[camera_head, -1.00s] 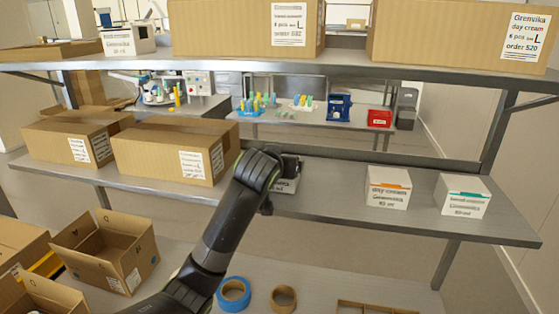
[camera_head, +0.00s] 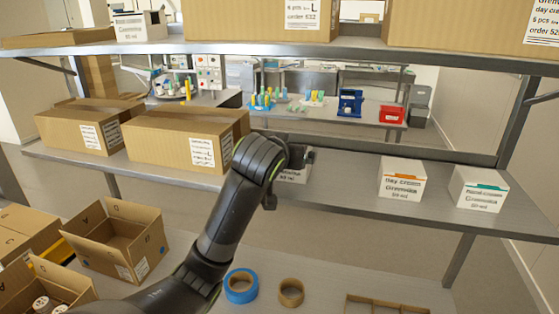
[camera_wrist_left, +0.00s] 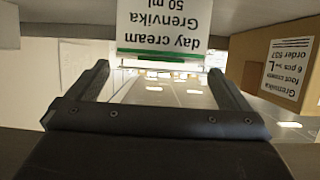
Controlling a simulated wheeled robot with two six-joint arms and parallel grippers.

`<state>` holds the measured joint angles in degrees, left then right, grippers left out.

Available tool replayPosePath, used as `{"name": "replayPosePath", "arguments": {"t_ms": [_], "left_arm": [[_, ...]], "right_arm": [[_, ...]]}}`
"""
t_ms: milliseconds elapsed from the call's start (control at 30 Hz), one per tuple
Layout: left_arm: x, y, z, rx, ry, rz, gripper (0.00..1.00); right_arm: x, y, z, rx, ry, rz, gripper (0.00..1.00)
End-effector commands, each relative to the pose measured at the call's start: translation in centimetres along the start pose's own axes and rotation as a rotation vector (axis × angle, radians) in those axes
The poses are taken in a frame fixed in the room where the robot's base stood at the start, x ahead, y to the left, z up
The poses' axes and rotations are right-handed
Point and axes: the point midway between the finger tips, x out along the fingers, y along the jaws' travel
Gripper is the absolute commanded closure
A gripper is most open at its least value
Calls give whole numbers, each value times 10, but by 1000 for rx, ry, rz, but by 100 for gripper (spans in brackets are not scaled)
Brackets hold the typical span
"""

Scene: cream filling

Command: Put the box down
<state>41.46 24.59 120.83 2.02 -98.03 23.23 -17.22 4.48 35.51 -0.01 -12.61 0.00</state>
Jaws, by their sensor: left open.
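A small white day cream box (camera_head: 295,175) stands on the middle shelf (camera_head: 345,190), mostly hidden behind my left wrist in the head view. In the left wrist view the box (camera_wrist_left: 160,25) appears upside down at the top, with its green stripe facing the fingers. My left gripper (camera_wrist_left: 160,75) is open, its two fingers apart with nothing between them. The box lies just beyond the fingertips and looks clear of them. In the head view the left gripper (camera_head: 302,156) is small and dark above the box. My right gripper is not in view.
Two white boxes, one orange-striped (camera_head: 402,180) and one teal-striped (camera_head: 477,189), stand to the right on the same shelf. Large cartons (camera_head: 187,138) stand to the left. Below are open cartons (camera_head: 117,240), blue tape (camera_head: 240,286) and brown tape (camera_head: 291,292). Bare shelf lies between the white boxes.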

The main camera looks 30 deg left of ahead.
Motion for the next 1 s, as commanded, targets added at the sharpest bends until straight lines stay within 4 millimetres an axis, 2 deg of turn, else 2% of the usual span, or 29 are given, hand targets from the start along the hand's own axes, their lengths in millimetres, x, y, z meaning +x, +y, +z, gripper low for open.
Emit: {"name": "replayPosePath", "arguments": {"t_ms": [33,200,400,600,1000], "left_arm": [[-10,0,1,0,8,2,0],[-38,0,1,-1,6,2,0],[-61,0,0,0,2,1,0],[-68,0,0,0,0,0,0],[-67,0,0,0,-1,0,0]], "right_arm": [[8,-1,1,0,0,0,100],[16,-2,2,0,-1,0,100],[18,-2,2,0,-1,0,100],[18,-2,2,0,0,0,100],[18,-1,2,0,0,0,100]]}}
